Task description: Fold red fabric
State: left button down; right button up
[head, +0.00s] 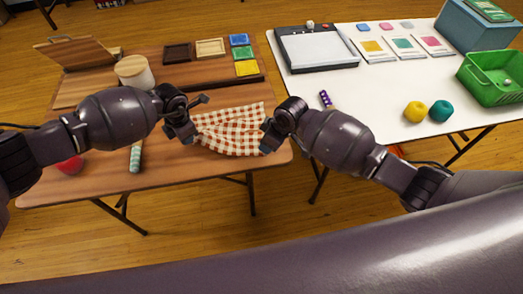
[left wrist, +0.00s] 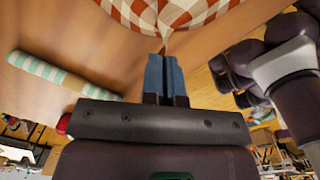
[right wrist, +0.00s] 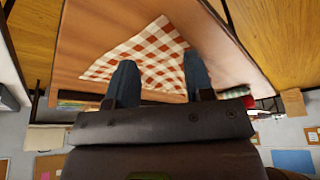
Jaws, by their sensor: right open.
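The red-and-white checked fabric (head: 232,128) lies on the wooden table near its right front edge, slightly rumpled. My left gripper (head: 190,139) is at its left side. In the left wrist view the left fingers (left wrist: 164,58) are closed together on a pinched tip of the fabric (left wrist: 165,14). My right gripper (head: 264,147) is at the fabric's right front side. In the right wrist view the right fingers (right wrist: 158,64) are spread apart, with the fabric (right wrist: 150,46) between and beyond them. The right fingers hold nothing that I can see.
A striped roll (head: 136,157) and a red ball (head: 71,166) lie left of the fabric. A lidded jar (head: 135,72) and small trays (head: 210,48) stand behind. A white table (head: 380,95) with a green basket (head: 495,78) is to the right, across a gap.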

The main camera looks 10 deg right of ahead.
jog(key=shift+x, duration=2.55)
jog(key=shift+c, duration=0.5)
grip_shut()
jog(key=shift+r, duration=2.45)
